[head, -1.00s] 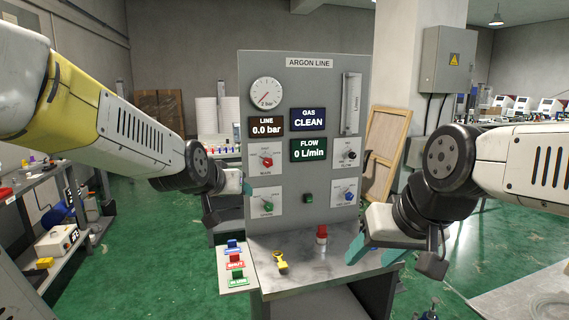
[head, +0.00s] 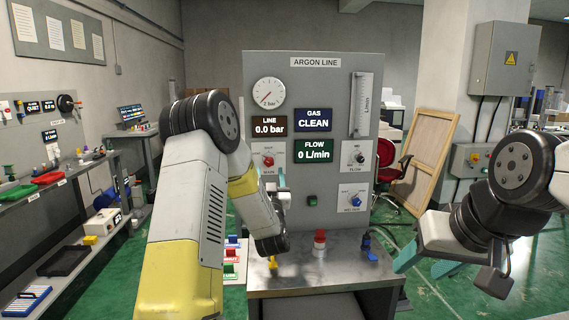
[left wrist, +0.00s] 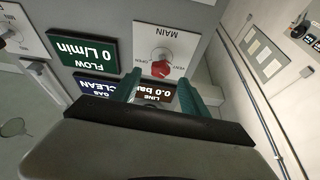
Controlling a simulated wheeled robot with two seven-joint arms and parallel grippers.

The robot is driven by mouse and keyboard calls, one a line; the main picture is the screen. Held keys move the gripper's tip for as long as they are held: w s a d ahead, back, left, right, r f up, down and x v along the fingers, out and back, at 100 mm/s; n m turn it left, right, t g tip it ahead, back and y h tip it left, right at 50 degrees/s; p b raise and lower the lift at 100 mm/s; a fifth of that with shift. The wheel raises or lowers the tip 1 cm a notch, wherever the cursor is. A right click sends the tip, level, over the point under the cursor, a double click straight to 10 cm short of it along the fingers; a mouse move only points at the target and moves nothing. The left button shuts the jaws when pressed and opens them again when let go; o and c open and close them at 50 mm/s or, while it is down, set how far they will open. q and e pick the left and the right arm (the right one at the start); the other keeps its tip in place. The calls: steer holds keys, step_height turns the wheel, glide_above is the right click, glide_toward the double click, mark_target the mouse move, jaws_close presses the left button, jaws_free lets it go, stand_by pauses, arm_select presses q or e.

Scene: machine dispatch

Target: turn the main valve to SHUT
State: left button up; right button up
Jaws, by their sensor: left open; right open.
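The main valve is a red knob on a white plate marked MAIN, at the left of the grey ARGON LINE panel. The red knob (head: 268,161) shows in the head view, and the red knob (left wrist: 161,68) shows larger and upside down in the left wrist view, with OPEN and VENT labels beside it. Its exact pointer direction is too small to tell. My left gripper (head: 281,181) is just below and in front of the knob; in the left wrist view its teal fingers (left wrist: 161,90) are apart, with nothing between them. My right gripper (head: 428,262) is open and empty, right of the bench.
The panel also has a flow knob (head: 359,159), a blue-knobbed valve (head: 356,201) and a gauge (head: 268,93). A red-topped object (head: 320,240) and a blue object (head: 368,246) stand on the metal bench (head: 342,271). My left arm hides the lower-left panel.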

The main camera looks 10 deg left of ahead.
mark_target(269, 163)
arm_select(q)
steer(key=x, duration=0.6)
steer(key=shift+w+a+r, duration=0.1)
steer(key=shift+w+r, duration=0.05)
steer(key=shift+w, duration=0.15)
jaws_close()
